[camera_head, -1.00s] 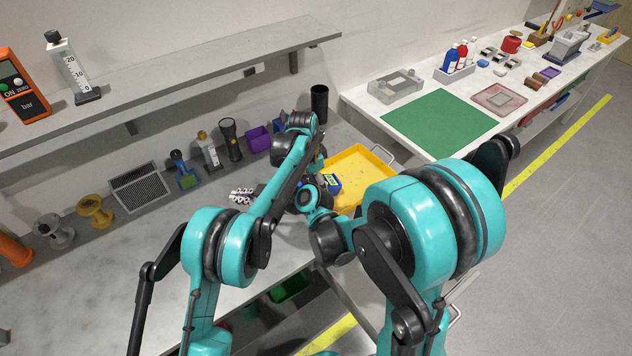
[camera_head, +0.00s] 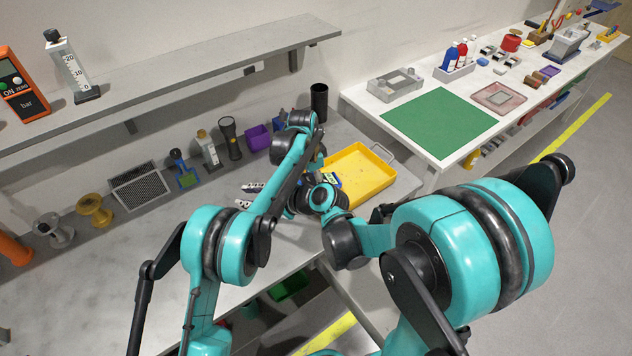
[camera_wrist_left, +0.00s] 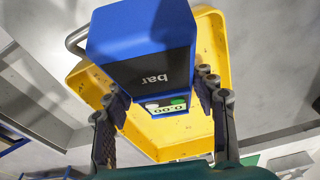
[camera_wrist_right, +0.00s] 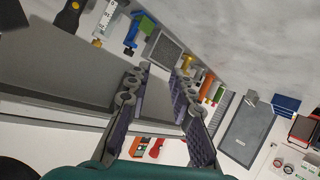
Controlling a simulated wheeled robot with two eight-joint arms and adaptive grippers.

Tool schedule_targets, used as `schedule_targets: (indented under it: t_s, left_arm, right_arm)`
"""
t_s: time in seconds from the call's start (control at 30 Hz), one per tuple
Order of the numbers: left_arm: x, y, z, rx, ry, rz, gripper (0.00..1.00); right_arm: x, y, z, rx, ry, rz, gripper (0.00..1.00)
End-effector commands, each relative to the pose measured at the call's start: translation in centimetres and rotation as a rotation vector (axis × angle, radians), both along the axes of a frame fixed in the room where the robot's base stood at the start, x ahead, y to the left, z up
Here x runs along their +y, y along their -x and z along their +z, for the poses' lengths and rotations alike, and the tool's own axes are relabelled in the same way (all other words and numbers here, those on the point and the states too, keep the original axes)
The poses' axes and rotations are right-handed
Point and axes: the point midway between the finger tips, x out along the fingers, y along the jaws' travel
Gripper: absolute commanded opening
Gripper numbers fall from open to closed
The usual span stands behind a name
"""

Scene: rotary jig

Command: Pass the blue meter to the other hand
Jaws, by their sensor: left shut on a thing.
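The blue meter (camera_wrist_left: 140,40), with "bar" lettering and a small display, fills the top middle of the left wrist view. My left gripper (camera_wrist_left: 158,90) is shut on it, one finger along each side. In the head view only a small part of the meter (camera_head: 333,180) shows beside the tray, and my arms hide most of the left gripper. My right gripper (camera_head: 247,197) points left over the bench, to the left of the meter and apart from it. In the right wrist view its fingers (camera_wrist_right: 158,90) stand apart with nothing held between them.
A yellow tray (camera_head: 378,165) lies on the bench right of the meter. Along the wall stand a black cup (camera_head: 319,102), purple bin (camera_head: 258,138), torch (camera_head: 230,138), mesh box (camera_head: 140,187) and spools (camera_head: 95,210). An orange meter (camera_head: 22,85) is on the shelf.

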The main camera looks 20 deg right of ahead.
Motion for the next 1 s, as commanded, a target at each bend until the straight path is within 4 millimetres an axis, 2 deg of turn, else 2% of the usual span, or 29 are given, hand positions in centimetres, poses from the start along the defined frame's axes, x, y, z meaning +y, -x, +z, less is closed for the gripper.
schedule_targets:
  t_s: [0.1, 0.33, 0.57, 0.67, 0.83, 1.0]
  left_arm:
    - [0.0, 0.0, -0.1, 0.000, -0.001, 0.000, 0.17]
    - [0.0, 0.0, -0.1, 0.000, -0.001, 0.000, 0.17]
    - [0.0, 0.0, -0.1, 0.000, -0.001, 0.000, 0.17]
    - [0.0, 0.0, -0.1, 0.000, -0.001, 0.000, 0.17]
    - [0.0, 0.0, -0.1, 0.000, -0.001, 0.000, 0.17]
    - [0.0, 0.0, -0.1, 0.000, -0.001, 0.000, 0.17]
  right_arm:
    - [-1.6, 1.8, 1.1, 0.000, -0.001, -0.005, 0.23]
    - [-3.9, 4.3, 2.9, 0.000, 0.000, -0.005, 0.23]
    - [-4.8, 5.6, 3.5, 0.012, 0.001, -0.007, 0.23]
    - [-4.9, 6.6, 3.2, 0.081, 0.000, -0.042, 0.23]
    - [-5.8, 10.1, 2.0, 0.309, 0.006, -0.220, 0.23]
    - [-8.5, 14.2, 1.2, 0.488, 0.009, -0.505, 0.23]
